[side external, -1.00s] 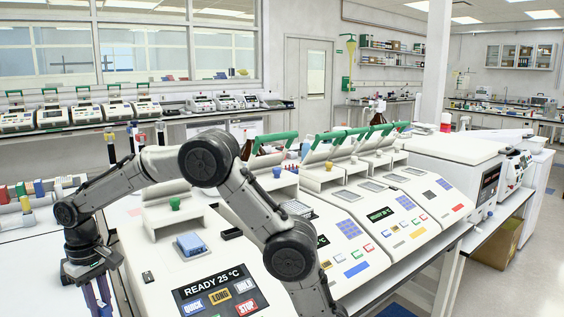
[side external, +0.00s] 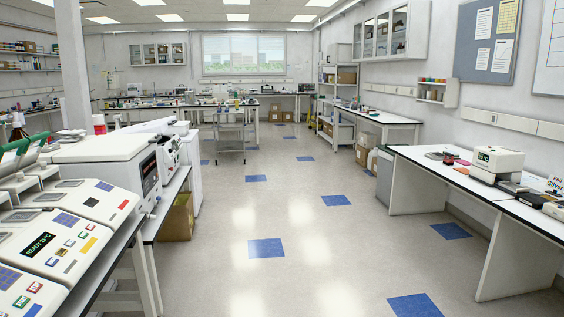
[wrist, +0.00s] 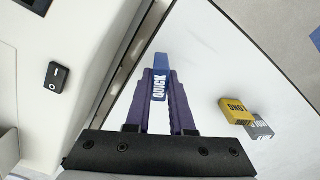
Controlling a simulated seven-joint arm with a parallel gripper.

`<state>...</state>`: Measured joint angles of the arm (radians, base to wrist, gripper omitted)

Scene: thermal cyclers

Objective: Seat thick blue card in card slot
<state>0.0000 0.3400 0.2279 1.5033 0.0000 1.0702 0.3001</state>
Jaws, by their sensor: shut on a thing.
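In the wrist view, my gripper (wrist: 160,78) has dark purple fingers shut on a blue card (wrist: 160,62) marked QUICK. The card's far end sticks out beyond the fingertips. The held card is over a white bench top beside a white machine (wrist: 88,55). I cannot pick out the card slot for certain; a dark piece (wrist: 36,4) on the machine is cut off at the top edge. My arm and gripper do not show in the side external view.
A yellow card (wrist: 236,111) marked LONG and a grey card (wrist: 258,127) lie to the right on the bench. Part of another blue thing (wrist: 316,38) shows at the right edge. The machine carries a black rocker switch (wrist: 58,75). Bare bench lies between.

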